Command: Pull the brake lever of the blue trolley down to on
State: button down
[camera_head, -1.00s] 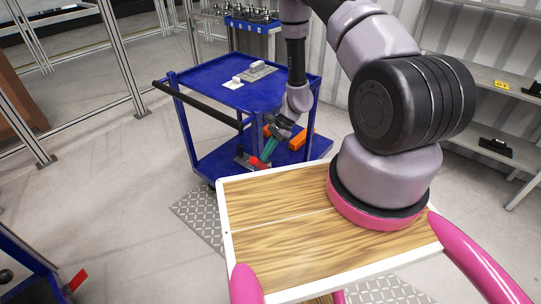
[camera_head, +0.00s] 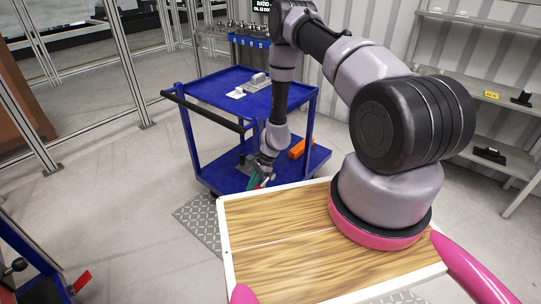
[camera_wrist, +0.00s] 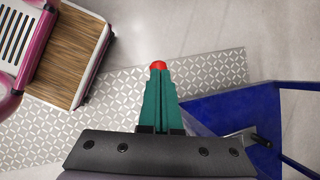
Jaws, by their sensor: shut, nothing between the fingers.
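The blue trolley (camera_head: 235,92) stands beyond my wooden deck, with a top tray, a lower shelf and a black push handle. My gripper (camera_head: 256,182) is low at the front edge of the lower shelf, its green fingers shut and pointing down. The red brake lever end (camera_wrist: 158,66) shows just past the fingertips in the wrist view. It looks touching or very close; I cannot tell which. In the head view the lever is mostly hidden by my gripper. The trolley's blue lower shelf (camera_wrist: 225,108) lies right of the fingers in the wrist view.
An orange item (camera_head: 298,148) lies on the lower shelf, and grey parts (camera_head: 252,82) lie on the top tray. Another blue frame with a red lever (camera_head: 81,281) stands at lower left. A patterned floor plate (camera_head: 200,218) lies between my deck and the trolley. Floor on the left is clear.

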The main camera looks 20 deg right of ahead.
jog(key=shift+s+a+f, duration=0.15)
jog(key=shift+f, duration=0.9)
jog(key=shift+s+a+f, duration=0.1)
jog(key=shift+a+f, duration=0.05)
jog(key=shift+f, duration=1)
jog(key=shift+s+d+f, duration=0.1)
jog(key=shift+s+f, duration=0.05)
jog(key=shift+s, duration=0.05)
jog(key=v, duration=1.1)
jog(key=shift+w, duration=0.2)
